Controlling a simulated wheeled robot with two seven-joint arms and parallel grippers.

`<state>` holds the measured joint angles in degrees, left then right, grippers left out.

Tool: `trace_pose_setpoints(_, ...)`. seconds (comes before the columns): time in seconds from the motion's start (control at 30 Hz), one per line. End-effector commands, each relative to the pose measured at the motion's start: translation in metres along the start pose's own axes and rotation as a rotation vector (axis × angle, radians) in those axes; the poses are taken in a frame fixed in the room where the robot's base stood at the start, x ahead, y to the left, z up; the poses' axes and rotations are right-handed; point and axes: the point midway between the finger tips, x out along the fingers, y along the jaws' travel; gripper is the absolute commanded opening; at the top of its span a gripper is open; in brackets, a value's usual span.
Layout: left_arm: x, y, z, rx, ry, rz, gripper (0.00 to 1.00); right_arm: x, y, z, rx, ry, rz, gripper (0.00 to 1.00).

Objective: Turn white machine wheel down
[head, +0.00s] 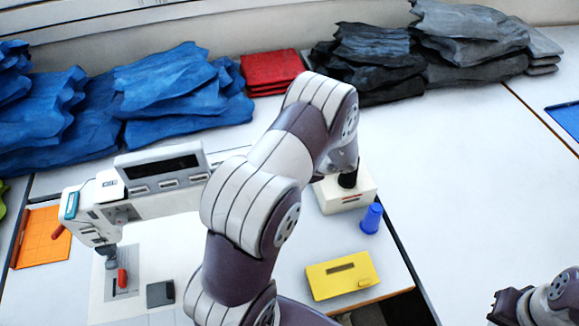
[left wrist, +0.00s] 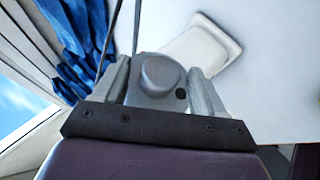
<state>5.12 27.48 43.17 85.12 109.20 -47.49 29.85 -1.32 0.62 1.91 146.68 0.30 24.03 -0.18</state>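The white sewing machine (head: 165,203) stands on the left part of the table. My left arm crosses in front of its right side, and I cannot make out the wheel in the head view. My left gripper (head: 348,180) points down over a white block with red marks (head: 345,201). In the left wrist view, the two fingers of my left gripper (left wrist: 162,85) stand apart on either side of a grey rounded piece (left wrist: 160,72). I cannot tell whether that piece is the wheel, or whether the fingers press it. My right gripper (head: 508,304) is low at the right, away from the machine.
A blue cone (head: 371,219) and a yellow box (head: 340,276) stand near the white block. An orange mat (head: 40,238) lies at the left. Blue cloth (head: 180,95), red cloth (head: 270,72) and black cloth (head: 370,60) are piled along the back. The right table is mostly clear.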

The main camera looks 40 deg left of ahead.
Motion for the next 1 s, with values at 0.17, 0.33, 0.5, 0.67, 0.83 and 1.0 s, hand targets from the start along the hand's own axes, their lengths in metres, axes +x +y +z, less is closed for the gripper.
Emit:
trace_pose_setpoints(0.17, -0.005, 0.000, 0.001, 0.000, -0.002, 0.001, 0.71, 0.001, 0.000, 0.000, 0.000, 0.000, 0.000, 0.00)
trace_pose_setpoints(0.33, -0.043, -0.001, 0.002, -0.001, -0.006, 0.004, 0.71, 0.008, 0.000, 0.001, 0.000, 0.000, 0.000, 0.00)
trace_pose_setpoints(0.5, -0.089, -0.001, 0.001, -0.001, -0.006, 0.003, 0.71, 0.014, 0.000, 0.002, 0.000, 0.000, 0.000, 0.00)
trace_pose_setpoints(0.67, -0.118, -0.001, 0.000, -0.002, -0.003, 0.002, 0.71, 0.017, 0.000, 0.002, 0.000, 0.000, 0.000, 0.00)
trace_pose_setpoints(0.83, -0.128, -0.001, -0.001, 0.000, 0.000, 0.000, 0.71, 0.018, 0.000, 0.002, 0.000, 0.000, 0.000, 0.00)
trace_pose_setpoints(1.0, -0.128, -0.001, -0.001, 0.000, 0.000, 0.000, 0.71, 0.017, 0.000, 0.002, 0.000, 0.000, 0.000, 0.00)
